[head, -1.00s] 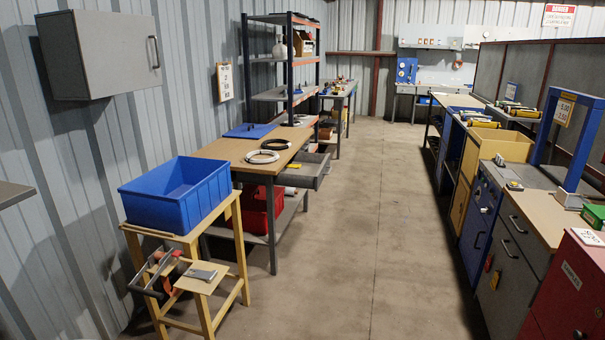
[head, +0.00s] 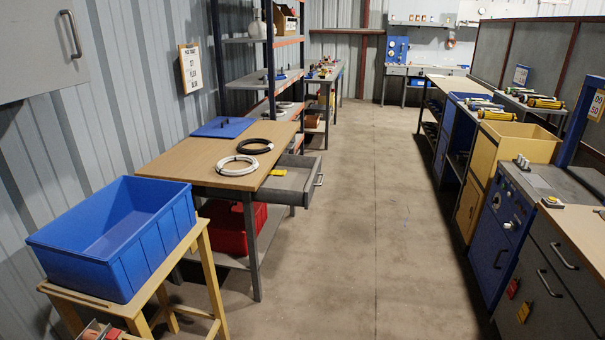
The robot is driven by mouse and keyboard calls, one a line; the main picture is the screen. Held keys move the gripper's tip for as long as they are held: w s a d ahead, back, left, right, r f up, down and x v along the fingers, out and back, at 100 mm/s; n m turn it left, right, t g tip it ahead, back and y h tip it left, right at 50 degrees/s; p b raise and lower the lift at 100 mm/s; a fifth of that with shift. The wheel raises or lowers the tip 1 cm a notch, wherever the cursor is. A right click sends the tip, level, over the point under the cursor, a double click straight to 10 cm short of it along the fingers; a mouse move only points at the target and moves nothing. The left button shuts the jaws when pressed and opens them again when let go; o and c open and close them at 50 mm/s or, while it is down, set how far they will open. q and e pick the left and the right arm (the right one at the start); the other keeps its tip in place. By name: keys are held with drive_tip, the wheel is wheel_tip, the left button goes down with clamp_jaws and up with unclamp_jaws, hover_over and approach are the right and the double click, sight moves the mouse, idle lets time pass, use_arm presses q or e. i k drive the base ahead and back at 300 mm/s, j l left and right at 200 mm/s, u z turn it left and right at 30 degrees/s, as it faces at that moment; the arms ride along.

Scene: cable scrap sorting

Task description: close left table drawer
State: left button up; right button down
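The left table (head: 170,165) has a wooden top and grey legs and stands along the left wall. Its grey drawer (head: 291,185) is pulled out toward the aisle, with a handle (head: 319,180) on its front. A small yellow item (head: 278,172) lies inside the drawer. A white cable coil (head: 237,166), a dark cable coil (head: 255,146) and a blue sheet (head: 223,127) lie on the table top. Neither of my grippers is in view.
A blue bin (head: 115,240) on a wooden stand (head: 205,262) is at the near left. A red container (head: 236,228) sits on the table's lower shelf. Grey cabinets (head: 545,280) line the right side. The concrete aisle (head: 350,240) between is clear.

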sight(296, 188)
drive_tip(key=i, duration=1.4)
drive_tip(key=i+l+u, duration=0.1)
drive_tip(key=i+u, duration=0.15)
drive_tip(key=i, duration=0.3)
drive_tip(key=i+l+u, duration=0.25)
drive_tip(key=i, duration=0.3)
drive_tip(key=j, duration=0.1)
